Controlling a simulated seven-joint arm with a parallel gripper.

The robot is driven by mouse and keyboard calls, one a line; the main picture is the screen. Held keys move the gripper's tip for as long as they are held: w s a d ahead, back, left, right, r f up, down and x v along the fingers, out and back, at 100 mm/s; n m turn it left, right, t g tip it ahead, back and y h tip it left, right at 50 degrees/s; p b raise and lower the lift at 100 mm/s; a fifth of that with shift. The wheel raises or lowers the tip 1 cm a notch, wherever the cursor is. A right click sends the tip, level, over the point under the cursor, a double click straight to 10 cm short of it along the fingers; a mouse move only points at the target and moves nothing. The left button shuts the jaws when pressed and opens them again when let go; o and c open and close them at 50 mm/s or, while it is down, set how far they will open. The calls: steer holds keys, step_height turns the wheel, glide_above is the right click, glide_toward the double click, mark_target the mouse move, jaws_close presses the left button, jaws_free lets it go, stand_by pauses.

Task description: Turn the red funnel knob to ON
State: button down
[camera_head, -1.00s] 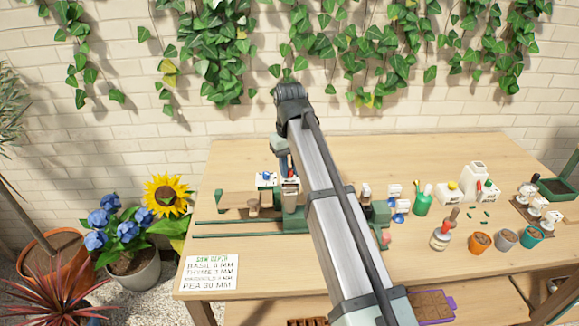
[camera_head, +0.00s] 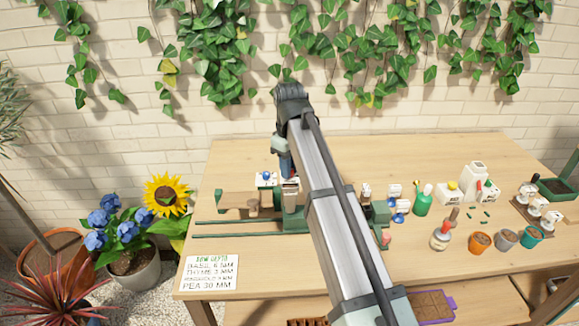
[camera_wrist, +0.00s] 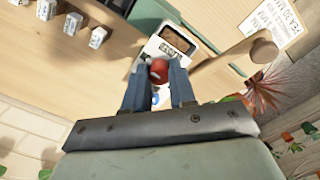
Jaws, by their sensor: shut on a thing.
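The red funnel knob (camera_wrist: 158,70) shows in the wrist view between the tips of my gripper (camera_wrist: 159,77). The two blue-grey fingers are shut on it from either side. The knob sits in front of a white unit (camera_wrist: 178,33) with a dark window and a small label. The label and any ON mark are too small to read, so I cannot tell the knob's setting. In the head view my arm covers most of this spot, and the gripper (camera_head: 284,166) shows only in part beside the white unit.
A green machine rail (camera_head: 238,222) runs along the table's left part, with a second blue-knobbed unit (camera_head: 266,179) close by. Terracotta and coloured pots (camera_head: 480,242) stand at right.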

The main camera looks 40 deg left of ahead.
steer(key=c, duration=0.9)
jaws_free()
step_height(320, 180, up, 12)
stand_by(0.5)
